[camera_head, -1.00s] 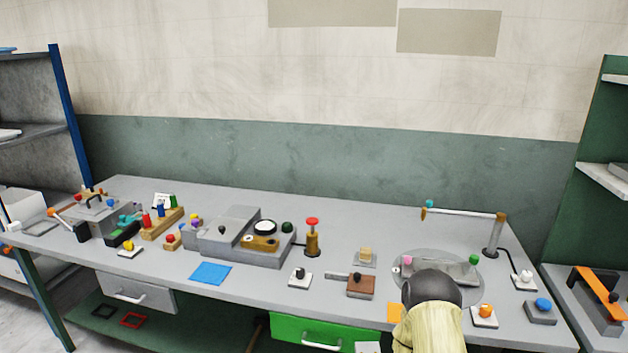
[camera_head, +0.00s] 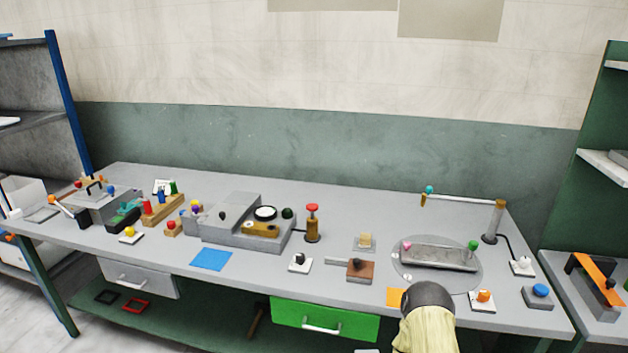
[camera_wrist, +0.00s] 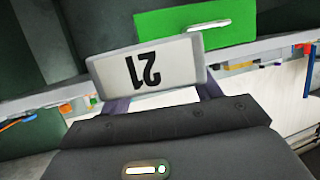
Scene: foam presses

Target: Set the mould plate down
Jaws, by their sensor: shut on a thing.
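In the head view my arm comes up at the bottom right, and the gripper itself is out of sight. A small pale edge (camera_head: 367,350) shows at the bottom there, probably the same plate.
The grey workbench (camera_head: 340,292) carries a round disc (camera_head: 470,281) with a long grey block (camera_head: 440,257), a blue square (camera_head: 211,259) and an orange square (camera_head: 396,296). A green drawer (camera_head: 290,312) is below the front edge. The bench front left of the blue square is fairly clear.

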